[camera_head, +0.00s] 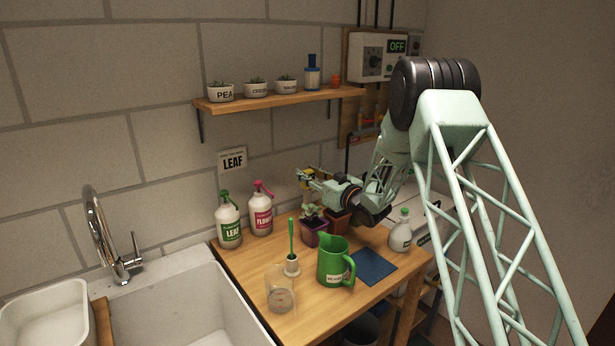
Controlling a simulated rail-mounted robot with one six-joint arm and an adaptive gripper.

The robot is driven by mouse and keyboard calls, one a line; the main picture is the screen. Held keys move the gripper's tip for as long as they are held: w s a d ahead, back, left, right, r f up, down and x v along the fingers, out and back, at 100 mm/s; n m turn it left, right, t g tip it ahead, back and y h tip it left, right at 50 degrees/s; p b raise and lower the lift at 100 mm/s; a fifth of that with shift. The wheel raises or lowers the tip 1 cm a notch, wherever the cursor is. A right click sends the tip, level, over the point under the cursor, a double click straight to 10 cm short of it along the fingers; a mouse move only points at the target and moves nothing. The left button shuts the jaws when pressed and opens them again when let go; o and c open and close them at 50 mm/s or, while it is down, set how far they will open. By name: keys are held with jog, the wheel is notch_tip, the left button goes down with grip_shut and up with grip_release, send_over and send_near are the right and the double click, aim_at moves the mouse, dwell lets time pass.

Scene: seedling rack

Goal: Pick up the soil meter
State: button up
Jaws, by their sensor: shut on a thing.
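My gripper (312,178) is at the end of my arm, above the potted plants at the back of the wooden table. It is shut on a small yellow item (307,171), which looks like the soil meter. Its probe and lower part are hard to make out at this size. The gripper is up off the table, in front of the wall. Below it stand a purple pot (316,236) with a leafy plant and a brown pot (338,227), partly hidden by my arm.
Spray bottles (229,226) (261,213) stand behind left, a white bottle (401,236) right. A shelf (270,101) hangs above.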

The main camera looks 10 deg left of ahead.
notch_tip(320, 180, up, 18)
jog(key=p, duration=0.3)
jog(key=shift+f, duration=0.2)
dwell(0.8)
jog(key=b, duration=0.3)
send_over(308, 171)
jog(key=shift+w+a+f, duration=0.1)
jog(key=shift+w+f, duration=0.1)
jog(key=shift+f, duration=1.05)
jog(key=shift+w+a+f, duration=0.1)
jog(key=shift+w+f, duration=0.05)
jog(key=shift+f, duration=1.1)
jog(key=shift+s+d, duration=0.1)
jog(key=shift+s, duration=0.05)
